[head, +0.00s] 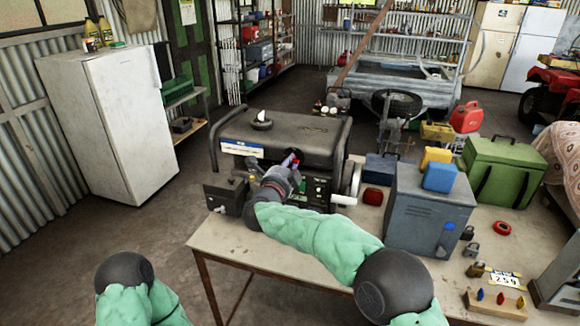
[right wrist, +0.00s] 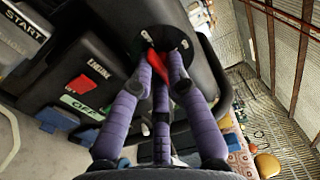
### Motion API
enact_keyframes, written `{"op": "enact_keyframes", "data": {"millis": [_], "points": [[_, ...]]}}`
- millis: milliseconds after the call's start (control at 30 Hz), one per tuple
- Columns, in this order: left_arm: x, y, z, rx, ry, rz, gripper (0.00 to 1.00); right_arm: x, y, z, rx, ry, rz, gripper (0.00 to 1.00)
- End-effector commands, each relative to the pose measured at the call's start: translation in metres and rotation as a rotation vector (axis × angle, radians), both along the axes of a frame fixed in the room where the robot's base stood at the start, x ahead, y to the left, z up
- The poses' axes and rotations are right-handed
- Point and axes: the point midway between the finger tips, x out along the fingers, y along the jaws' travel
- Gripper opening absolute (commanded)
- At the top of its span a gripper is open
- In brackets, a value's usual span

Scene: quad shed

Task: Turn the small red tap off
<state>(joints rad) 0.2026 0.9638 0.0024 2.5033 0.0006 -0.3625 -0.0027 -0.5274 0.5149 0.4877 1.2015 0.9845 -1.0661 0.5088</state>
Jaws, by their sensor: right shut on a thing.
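The small red tap (right wrist: 159,96) is on the dark generator (head: 285,128), and its red lever shows between my purple fingers in the right wrist view. In the head view only a little red of the tap (head: 288,161) shows at the generator's front. My right gripper (head: 291,168) reaches to the generator's front and is shut on the tap; its fingertips also show in the right wrist view (right wrist: 161,62). The fingers hide part of the tap, so I cannot tell its exact angle. My left gripper is out of view.
The generator stands on a workbench (head: 225,232) with a grey metal box (head: 425,215), a green chest (head: 500,170) and several small items to its right.

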Motion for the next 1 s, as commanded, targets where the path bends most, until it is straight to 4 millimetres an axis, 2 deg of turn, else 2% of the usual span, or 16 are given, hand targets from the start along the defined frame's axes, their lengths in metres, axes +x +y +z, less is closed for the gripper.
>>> {"op": "enact_keyframes", "data": {"millis": [33, 300, 333, 400, 833, 1000], "points": [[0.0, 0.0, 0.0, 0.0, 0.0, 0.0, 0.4, 0.0, -0.001, 0.008, 0.005, -0.013, -0.002, 0.0], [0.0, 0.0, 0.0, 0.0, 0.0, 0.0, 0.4, 0.0, -0.001, 0.008, 0.006, -0.014, -0.003, 0.0], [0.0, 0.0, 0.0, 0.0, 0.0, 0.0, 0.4, 0.0, -0.001, 0.008, 0.006, -0.014, -0.003, 0.19], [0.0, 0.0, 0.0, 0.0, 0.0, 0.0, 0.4, 0.0, -0.001, 0.008, 0.005, -0.014, -0.003, 0.36], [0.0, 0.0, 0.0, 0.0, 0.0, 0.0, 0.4, 0.0, 0.0, 0.004, 0.003, -0.007, -0.001, 0.36], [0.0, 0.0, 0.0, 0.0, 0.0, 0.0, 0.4, -0.013, 0.005, 0.003, 0.002, -0.005, 0.002, 0.36]]}}
